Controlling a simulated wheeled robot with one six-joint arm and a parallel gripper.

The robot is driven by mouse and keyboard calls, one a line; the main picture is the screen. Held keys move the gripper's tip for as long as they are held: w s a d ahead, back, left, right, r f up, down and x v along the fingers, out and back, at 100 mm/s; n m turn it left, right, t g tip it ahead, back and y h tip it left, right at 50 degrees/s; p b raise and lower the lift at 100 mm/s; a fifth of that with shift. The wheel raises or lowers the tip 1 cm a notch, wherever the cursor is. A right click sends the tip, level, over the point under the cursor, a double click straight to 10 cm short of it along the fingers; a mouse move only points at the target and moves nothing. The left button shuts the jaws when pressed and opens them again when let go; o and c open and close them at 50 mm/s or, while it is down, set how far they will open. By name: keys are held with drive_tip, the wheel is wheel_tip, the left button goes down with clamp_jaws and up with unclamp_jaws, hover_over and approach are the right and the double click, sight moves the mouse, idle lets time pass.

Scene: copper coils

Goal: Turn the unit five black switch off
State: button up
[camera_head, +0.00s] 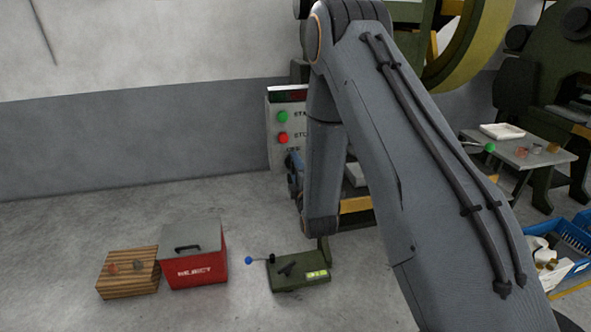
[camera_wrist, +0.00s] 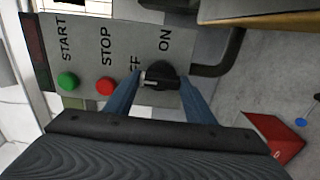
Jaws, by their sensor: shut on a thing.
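The black switch (camera_wrist: 160,76) is a rotary knob on a grey control panel (camera_wrist: 200,62), seen in the wrist view below the ON label and beside the partly covered OFF label. Its pale mark is at its left end, on the OFF side. My gripper (camera_wrist: 159,82) has its blue fingers on both sides of the knob and is shut on it. In the head view the panel (camera_head: 276,157) stands left of my arm, and my gripper (camera_head: 294,172) is at its lower part. The switch is hidden there.
Beside the switch are a red STOP button (camera_wrist: 105,86) and a green START button (camera_wrist: 68,81). A dark pipe (camera_wrist: 228,58) bends close to the right finger. On the floor are a red box (camera_head: 194,262), a wooden block (camera_head: 128,280) and a green pedal unit (camera_head: 300,275).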

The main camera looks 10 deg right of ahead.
idle(0.5)
drive_tip(key=o, duration=1)
drive_tip(key=shift+o, duration=0.2)
drive_tip(key=shift+s, duration=0.15)
drive_tip(key=s, duration=0.7)
drive_tip(key=shift+s+b, duration=0.3)
drive_tip(key=shift+b, duration=0.15)
drive_tip(key=shift+w, duration=0.1)
